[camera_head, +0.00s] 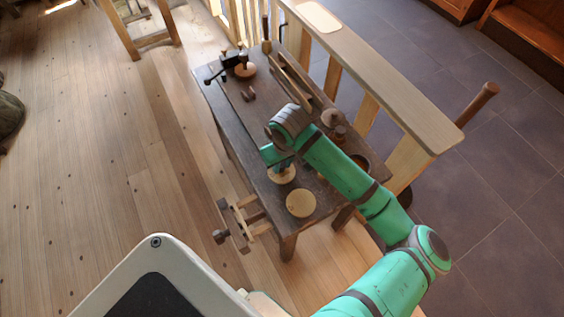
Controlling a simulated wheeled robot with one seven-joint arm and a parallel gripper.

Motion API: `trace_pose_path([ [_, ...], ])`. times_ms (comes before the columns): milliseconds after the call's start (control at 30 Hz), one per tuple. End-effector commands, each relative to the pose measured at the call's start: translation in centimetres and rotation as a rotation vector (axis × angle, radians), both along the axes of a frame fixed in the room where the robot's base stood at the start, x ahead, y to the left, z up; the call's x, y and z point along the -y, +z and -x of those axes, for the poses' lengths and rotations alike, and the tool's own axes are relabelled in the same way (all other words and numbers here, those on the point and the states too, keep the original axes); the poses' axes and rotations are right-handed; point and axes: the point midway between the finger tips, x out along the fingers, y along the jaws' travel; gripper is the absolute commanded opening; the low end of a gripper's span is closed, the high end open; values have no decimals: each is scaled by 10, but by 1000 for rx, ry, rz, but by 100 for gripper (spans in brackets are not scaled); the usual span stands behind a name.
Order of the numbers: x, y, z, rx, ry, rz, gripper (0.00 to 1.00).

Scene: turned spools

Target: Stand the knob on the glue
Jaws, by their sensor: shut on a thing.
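My gripper (283,166) is at the near half of the dark workbench, low over a pale round wooden disc (280,177). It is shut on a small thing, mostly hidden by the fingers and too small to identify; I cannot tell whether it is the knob. I cannot tell whether that thing touches the disc. A second pale round disc (301,203) lies bare nearer the bench's front corner. No glue can be made out on either disc at this size.
The workbench (232,105) carries a dark tool and another round piece (246,71) at the far end, with small brown pieces (249,94) nearby. Turned wooden pieces (332,118) stand right of my arm. A vise (236,222) juts from the near left. A pale rail (385,85) runs along the right.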

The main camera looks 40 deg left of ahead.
Motion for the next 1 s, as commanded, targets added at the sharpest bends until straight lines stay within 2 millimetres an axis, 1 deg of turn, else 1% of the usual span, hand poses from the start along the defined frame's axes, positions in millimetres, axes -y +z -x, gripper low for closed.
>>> trace_pose_path([
  [933,3,-1,0,1,-2,0,2],
  [967,4,-1,0,1,-2,0,28],
  [1000,4,-1,0,1,-2,0,37],
])
